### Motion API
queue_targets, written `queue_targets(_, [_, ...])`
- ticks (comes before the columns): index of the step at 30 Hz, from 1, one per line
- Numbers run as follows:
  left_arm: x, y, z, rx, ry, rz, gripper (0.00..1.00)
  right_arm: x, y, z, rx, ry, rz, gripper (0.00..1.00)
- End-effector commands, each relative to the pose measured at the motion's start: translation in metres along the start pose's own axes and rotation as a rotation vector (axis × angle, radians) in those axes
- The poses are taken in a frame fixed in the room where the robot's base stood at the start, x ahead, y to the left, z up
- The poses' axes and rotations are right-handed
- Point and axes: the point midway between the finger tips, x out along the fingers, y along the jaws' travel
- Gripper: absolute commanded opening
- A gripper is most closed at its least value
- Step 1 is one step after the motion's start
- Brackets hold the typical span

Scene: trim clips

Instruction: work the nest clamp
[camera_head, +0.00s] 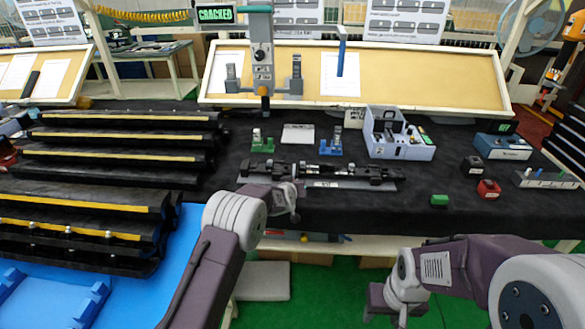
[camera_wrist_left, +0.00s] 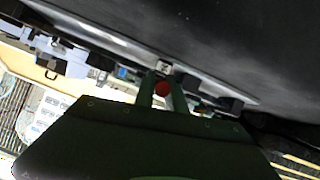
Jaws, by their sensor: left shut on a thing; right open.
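The nest (camera_head: 325,184) is a long grey plate at the front middle of the black table, with dark blocks and a dark bar along it. It also shows upside down in the left wrist view (camera_wrist_left: 130,50). My right gripper (camera_head: 388,302) is low in front of the table, empty and away from the nest.
Black trim strips (camera_head: 120,175) are stacked at the left. Behind the nest stand a green clip block (camera_head: 262,143), a blue one (camera_head: 330,146) and a pale box (camera_head: 400,140).

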Motion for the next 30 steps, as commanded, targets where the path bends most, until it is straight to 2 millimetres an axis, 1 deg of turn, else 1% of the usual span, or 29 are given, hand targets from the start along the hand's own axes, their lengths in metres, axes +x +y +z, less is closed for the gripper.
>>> queue_targets(1, [-0.007, 0.002, -0.012, -0.001, -0.018, -0.004, 0.00, -0.027, -0.001, -0.003, 0.000, 0.000, 0.000, 0.48])
queue_targets(6, [-0.006, 0.002, -0.011, -0.005, -0.064, -0.012, 0.00, -0.058, -0.001, -0.006, 0.000, 0.000, 0.000, 0.48])
queue_targets(10, [-0.004, 0.002, -0.011, -0.006, -0.085, -0.016, 0.00, -0.073, -0.001, -0.007, 0.000, 0.000, 0.000, 0.48])
queue_targets(16, [-0.003, 0.002, -0.008, -0.007, -0.104, -0.020, 0.00, -0.083, -0.002, -0.009, 0.000, 0.000, 0.000, 0.48])
queue_targets(29, [-0.001, 0.001, -0.007, -0.008, -0.106, -0.020, 0.00, -0.083, -0.002, -0.009, 0.000, 0.000, 0.000, 0.48])
queue_targets(30, [-0.001, 0.001, -0.007, -0.008, -0.106, -0.020, 0.21, -0.083, -0.002, -0.009, 0.000, 0.000, 0.000, 0.48])
